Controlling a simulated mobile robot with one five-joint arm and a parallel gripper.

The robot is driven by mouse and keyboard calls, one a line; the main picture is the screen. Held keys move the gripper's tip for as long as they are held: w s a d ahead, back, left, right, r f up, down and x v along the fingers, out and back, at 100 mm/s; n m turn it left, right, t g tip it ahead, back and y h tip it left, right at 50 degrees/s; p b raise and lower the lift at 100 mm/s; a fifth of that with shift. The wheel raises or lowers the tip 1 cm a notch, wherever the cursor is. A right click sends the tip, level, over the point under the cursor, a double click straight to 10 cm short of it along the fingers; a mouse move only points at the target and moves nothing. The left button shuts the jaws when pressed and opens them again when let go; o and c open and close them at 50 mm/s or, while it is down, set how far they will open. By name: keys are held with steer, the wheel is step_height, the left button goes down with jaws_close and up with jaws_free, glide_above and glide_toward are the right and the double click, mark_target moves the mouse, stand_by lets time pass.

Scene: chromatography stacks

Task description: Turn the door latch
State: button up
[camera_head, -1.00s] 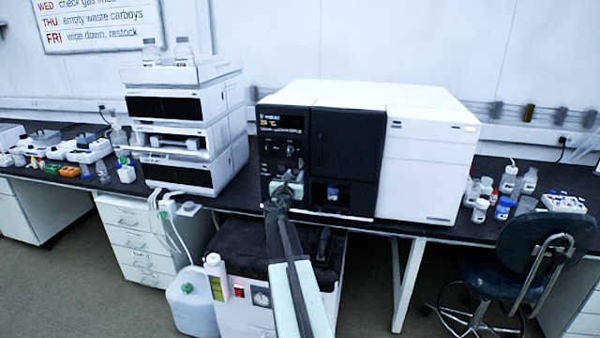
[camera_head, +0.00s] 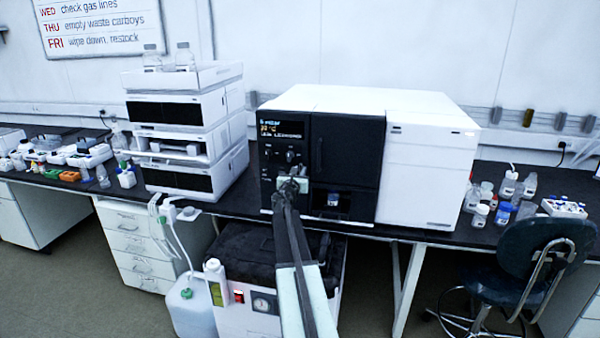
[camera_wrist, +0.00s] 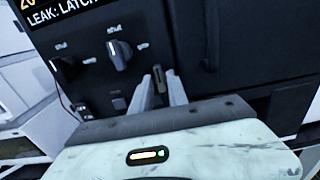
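The black front panel (camera_head: 283,160) of the large instrument carries a lit display, knobs and a small dark upright lever (camera_wrist: 160,78). The lever looks like the latch, but its label is too small to read. It sits beside the dark door (camera_wrist: 240,45), which appears shut. My gripper (camera_wrist: 160,86) is close in front of the panel, its two pale fingers apart on either side of the lever. I cannot tell whether they touch it. In the head view my gripper (camera_head: 291,187) covers the panel's lower part and hides the lever.
A grey knob (camera_wrist: 120,55) is just up and left of my fingers, and a dark knob (camera_wrist: 64,69) is further left. A vertical door handle (camera_wrist: 211,50) is to the right. A stack of white modules (camera_head: 190,130) stands left of the instrument. A blue chair (camera_head: 545,250) is at right.

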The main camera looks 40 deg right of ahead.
jaws_close()
steer(key=shift+w+d, duration=0.1)
steer(key=shift+d, duration=0.05)
steer(key=shift+a+m, duration=0.2)
steer(key=shift+m, duration=0.2)
steer(key=shift+s+f+m, duration=0.1)
steer(key=shift+f+m, duration=0.05)
steer(key=shift+m, duration=4.15)
steer(key=shift+s+f+m, duration=0.1)
steer(key=shift+m, duration=4.2)
